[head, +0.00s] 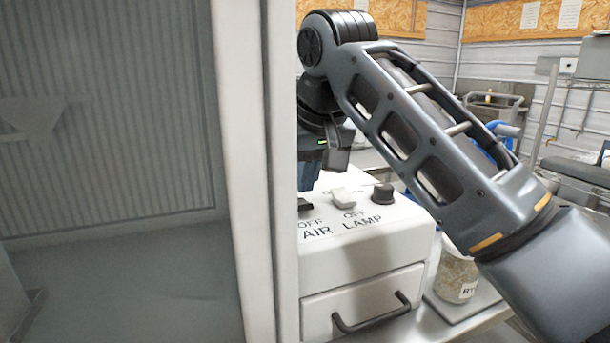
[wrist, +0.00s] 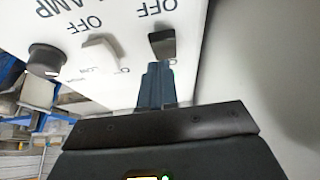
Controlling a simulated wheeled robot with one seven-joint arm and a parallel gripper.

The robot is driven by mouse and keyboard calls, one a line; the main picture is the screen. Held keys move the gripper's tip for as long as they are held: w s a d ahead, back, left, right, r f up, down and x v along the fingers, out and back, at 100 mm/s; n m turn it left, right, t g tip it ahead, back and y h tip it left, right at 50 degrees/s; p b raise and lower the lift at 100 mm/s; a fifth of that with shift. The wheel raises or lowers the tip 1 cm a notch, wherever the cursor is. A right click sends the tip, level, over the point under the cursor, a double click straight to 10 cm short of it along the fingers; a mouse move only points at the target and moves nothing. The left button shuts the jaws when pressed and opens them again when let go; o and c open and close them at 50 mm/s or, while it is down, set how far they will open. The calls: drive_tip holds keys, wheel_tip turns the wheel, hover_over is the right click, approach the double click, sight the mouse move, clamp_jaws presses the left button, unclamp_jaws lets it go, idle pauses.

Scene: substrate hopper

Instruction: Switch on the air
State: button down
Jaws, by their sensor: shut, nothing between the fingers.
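The black air switch (head: 304,205) is on top of the white control box, behind the AIR and OFF labels. The pale cabinet post partly covers it in the head view. In the wrist view the whole black switch (wrist: 162,43) shows, with OFF printed above it. I cannot tell which way it is tilted. My gripper (wrist: 156,68) is shut and empty, its blue fingertips right at the switch's lower edge in the wrist view; I cannot tell whether they touch.
A white lamp switch (head: 343,198) and a black knob (head: 383,194) sit beside the air switch. The box has a drawer with a dark handle (head: 372,314). A labelled tub (head: 456,278) stands right of it. The glass-fronted cabinet post (head: 283,170) is close on the left.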

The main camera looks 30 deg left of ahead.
sight(308, 202)
wheel_tip(308, 202, up, 13)
drive_tip(key=p, duration=0.2)
drive_tip(key=shift+s+d, duration=0.2)
drive_tip(key=shift+d, duration=0.05)
idle(0.4)
